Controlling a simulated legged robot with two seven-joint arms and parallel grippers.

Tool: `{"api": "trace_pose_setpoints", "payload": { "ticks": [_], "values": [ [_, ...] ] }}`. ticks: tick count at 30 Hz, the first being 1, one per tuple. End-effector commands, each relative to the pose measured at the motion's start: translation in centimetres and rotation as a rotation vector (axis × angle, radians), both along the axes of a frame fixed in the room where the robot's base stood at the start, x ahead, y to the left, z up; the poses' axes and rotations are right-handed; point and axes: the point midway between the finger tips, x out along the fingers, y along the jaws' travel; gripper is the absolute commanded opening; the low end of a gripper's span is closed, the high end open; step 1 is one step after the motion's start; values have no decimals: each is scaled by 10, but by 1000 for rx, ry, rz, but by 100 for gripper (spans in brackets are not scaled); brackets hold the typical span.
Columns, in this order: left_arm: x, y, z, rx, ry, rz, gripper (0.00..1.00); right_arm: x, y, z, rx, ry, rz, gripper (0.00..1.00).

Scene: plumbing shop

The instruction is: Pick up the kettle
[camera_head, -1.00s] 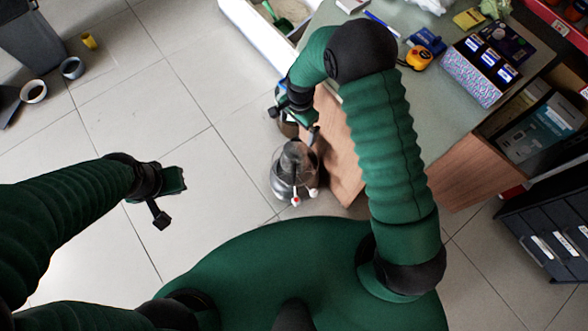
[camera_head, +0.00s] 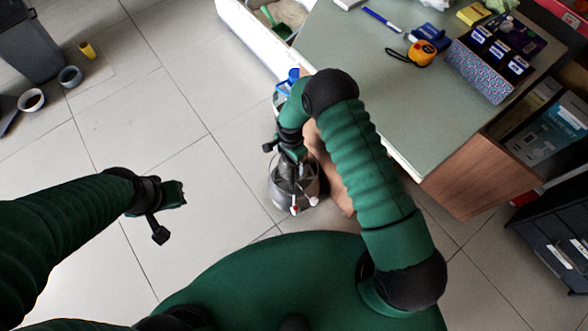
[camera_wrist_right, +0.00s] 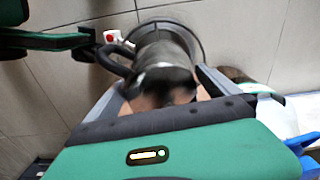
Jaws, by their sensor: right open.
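The kettle (camera_head: 296,190) is a dark grey and metallic vessel with a wide round bottom, standing upright beside the desk's left side. In the right wrist view the kettle (camera_wrist_right: 165,50) shows from above, with its black handle (camera_wrist_right: 113,60) sticking out to the left. My right gripper (camera_head: 287,149) is open at the kettle's top. In the wrist view its fingers (camera_wrist_right: 163,85) lie on either side of the kettle's upper part; I cannot tell whether they touch it. My left gripper (camera_head: 168,213) is open and empty above the floor, well left of the kettle.
The desk (camera_head: 375,80) stands close on the right, with a yellow tape measure (camera_head: 421,53) and a patterned box (camera_head: 478,72) on it. A white open drawer or bin (camera_head: 258,38) is behind. Tape rolls (camera_head: 31,100) lie far left. The tiled floor between is clear.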

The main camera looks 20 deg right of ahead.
Motion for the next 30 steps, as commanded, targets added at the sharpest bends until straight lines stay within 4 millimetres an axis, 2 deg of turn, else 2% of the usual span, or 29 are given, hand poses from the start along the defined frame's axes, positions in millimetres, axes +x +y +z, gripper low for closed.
{"api": "trace_pose_setpoints", "payload": {
  "ticks": [6,24,30],
  "values": [
    [0,0,-1,0,0,1,0,1,-1,-2,3,-3,0,100],
    [0,0,-1,0,0,1,0,0,-1,-3,3,0,0,21],
    [0,0,-1,0,0,1,0,0,0,-2,4,-1,1,20]
  ]
}}
